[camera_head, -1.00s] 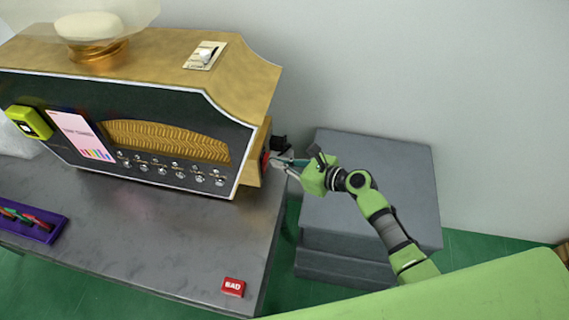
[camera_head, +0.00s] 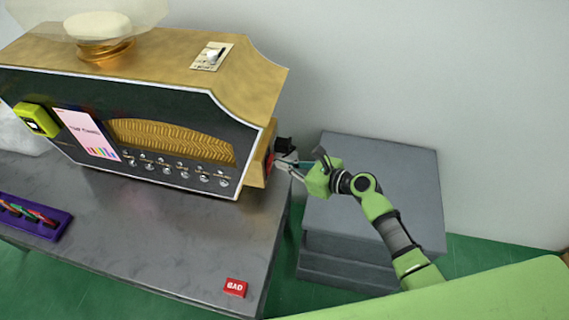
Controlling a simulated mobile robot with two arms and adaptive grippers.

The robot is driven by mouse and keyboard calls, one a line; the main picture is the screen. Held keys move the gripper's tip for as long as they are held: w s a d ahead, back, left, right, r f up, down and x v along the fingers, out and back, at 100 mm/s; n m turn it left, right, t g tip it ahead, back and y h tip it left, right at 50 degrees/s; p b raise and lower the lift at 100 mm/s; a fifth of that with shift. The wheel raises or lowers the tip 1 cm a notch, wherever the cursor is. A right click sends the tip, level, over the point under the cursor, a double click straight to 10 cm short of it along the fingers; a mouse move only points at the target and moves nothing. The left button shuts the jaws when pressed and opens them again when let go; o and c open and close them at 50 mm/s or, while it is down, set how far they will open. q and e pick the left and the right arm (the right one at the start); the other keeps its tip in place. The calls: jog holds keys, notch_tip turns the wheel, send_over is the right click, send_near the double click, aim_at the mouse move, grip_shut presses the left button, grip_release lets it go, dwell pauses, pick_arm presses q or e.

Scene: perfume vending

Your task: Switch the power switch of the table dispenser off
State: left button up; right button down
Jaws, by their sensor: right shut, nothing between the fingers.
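The table dispenser (camera_head: 160,75), wood-topped with a dark front panel, stands on the grey table. A red part (camera_head: 269,161), likely the power switch, shows as a small patch on its right side, beside a black plug-like piece (camera_head: 284,145). My right gripper (camera_head: 280,161) is shut with nothing between its fingers. Its fingertips are at the red part on the dispenser's right side; whether they touch it I cannot tell. The switch's position is too small and hidden to read. My left gripper is not in view.
The grey table (camera_head: 190,235) has a purple tray (camera_head: 35,217) at left and a red "BAD" block (camera_head: 235,287) near its front right edge. A grey stepped block (camera_head: 400,190) stands under my right arm, near the wall.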

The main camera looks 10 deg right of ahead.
jog(key=shift+x, duration=1)
dwell(0.4)
jog(key=shift+d+r, duration=0.1)
jog(key=p+v, duration=0.4)
jog(key=v, duration=0.5)
jog(key=shift+p, duration=0.35)
dwell(0.4)
